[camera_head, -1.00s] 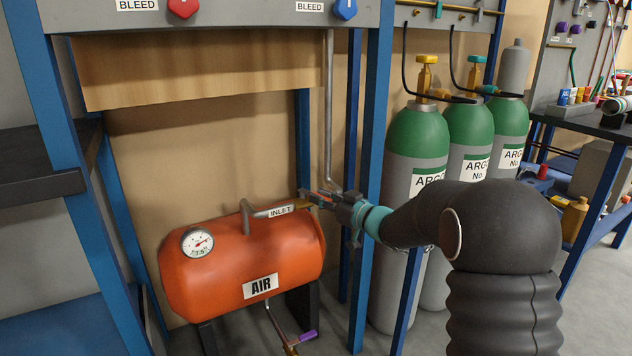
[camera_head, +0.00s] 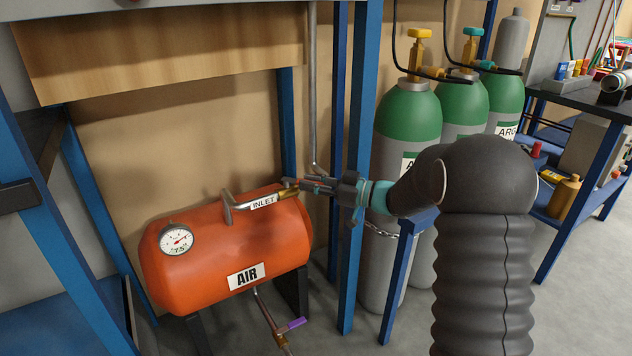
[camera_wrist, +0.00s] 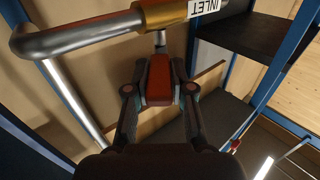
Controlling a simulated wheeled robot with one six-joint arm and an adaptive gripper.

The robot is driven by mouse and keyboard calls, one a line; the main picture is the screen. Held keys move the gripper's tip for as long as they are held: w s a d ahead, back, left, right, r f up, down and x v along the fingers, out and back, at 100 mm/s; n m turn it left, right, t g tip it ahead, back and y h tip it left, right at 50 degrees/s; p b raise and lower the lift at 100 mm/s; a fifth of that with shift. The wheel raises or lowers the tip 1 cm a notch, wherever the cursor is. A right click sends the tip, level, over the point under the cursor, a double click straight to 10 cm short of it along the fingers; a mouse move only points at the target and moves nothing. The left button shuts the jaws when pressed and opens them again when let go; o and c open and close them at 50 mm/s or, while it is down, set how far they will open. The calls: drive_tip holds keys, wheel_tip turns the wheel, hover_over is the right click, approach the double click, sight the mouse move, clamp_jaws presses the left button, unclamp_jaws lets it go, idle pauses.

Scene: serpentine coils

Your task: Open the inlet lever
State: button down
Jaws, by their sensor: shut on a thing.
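The orange air tank (camera_head: 200,265) carries an inlet pipe on top with a white INLET label (camera_head: 263,202). A brass valve body on that pipe shows in the wrist view (camera_wrist: 166,14). The red inlet lever (camera_wrist: 160,77) is below the brass body in the wrist view. My gripper (camera_wrist: 160,90) is shut on the lever, with one finger on each side of it. In the head view my gripper (camera_head: 310,185) reaches in from the right at the pipe's right end, and its fingers mostly hide the lever.
A blue frame post (camera_head: 355,200) stands right behind my gripper. Green-topped argon cylinders (camera_head: 408,115) stand to the right, with a chain (camera_head: 380,230) in front. A purple-handled valve (camera_head: 292,325) hangs under the tank. A wooden panel (camera_head: 160,50) spans above.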

drive_tip(key=shift+a+r, duration=0.1)
drive_tip(key=shift+a, duration=0.1)
drive_tip(key=c, duration=1.3)
unclamp_jaws()
drive_tip(key=shift+a, duration=0.1)
drive_tip(key=o, duration=0.3)
drive_tip(key=shift+a, duration=0.2)
drive_tip(key=shift+v, duration=0.85)
drive_tip(key=v, duration=1.1)
drive_tip(key=shift+w, duration=0.2)
